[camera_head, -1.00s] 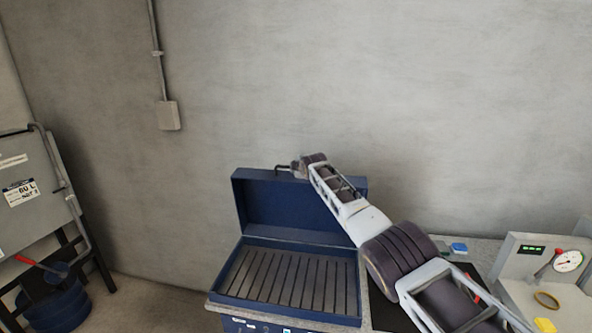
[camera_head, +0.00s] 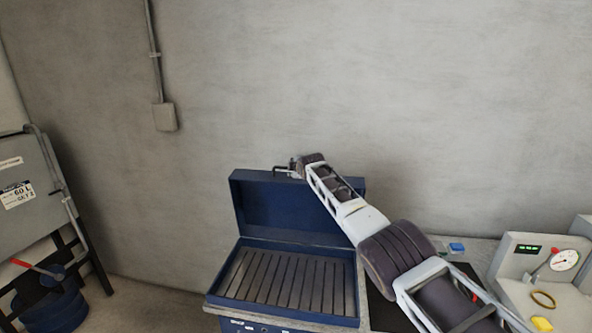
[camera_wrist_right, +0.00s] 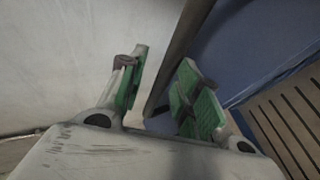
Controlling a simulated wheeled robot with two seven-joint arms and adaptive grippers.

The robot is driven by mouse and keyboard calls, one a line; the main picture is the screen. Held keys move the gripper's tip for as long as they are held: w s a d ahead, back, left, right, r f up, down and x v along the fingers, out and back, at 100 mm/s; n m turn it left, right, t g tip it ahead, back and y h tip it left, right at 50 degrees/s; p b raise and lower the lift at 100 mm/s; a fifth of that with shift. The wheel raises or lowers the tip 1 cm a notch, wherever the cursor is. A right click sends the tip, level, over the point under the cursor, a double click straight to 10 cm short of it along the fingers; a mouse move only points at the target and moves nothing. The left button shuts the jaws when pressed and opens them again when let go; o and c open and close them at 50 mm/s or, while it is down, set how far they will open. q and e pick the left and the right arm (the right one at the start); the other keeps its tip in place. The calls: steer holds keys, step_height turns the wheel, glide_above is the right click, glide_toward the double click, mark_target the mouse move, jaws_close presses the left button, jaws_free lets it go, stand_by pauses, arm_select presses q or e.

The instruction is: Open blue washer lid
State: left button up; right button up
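The blue washer (camera_head: 212,294) stands on the bench with its lid (camera_head: 285,209) swung up, roughly upright at the back. The slatted interior is exposed. A dark handle (camera_head: 282,169) sticks out at the lid's top edge. My right gripper (camera_head: 292,168) is at that top edge, beside the handle, small and partly hidden by my arm. In the right wrist view, my right gripper's green-padded fingers (camera_wrist_right: 160,92) are apart, with a dark bar (camera_wrist_right: 172,58) running through the gap. I cannot tell whether they touch it. The blue lid (camera_wrist_right: 235,50) lies just right of them. My left gripper is not in view.
A small blue block (camera_head: 456,247) lies on the bench. A grey tank (camera_head: 30,205) and blue drum (camera_head: 55,308) stand at the left. The wall is behind.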

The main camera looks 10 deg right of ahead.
steer(key=shift+s+d+r, duration=0.15)
steer(key=shift+s, duration=0.1)
stand_by(0.4)
steer(key=shift+s+r, duration=0.2)
steer(key=shift+s, duration=0.4)
steer(key=shift+s, duration=0.25)
steer(key=v, duration=0.9)
steer(key=shift+s+r, duration=0.2)
steer(key=shift+s, duration=0.05)
stand_by(0.6)
stand_by(0.4)
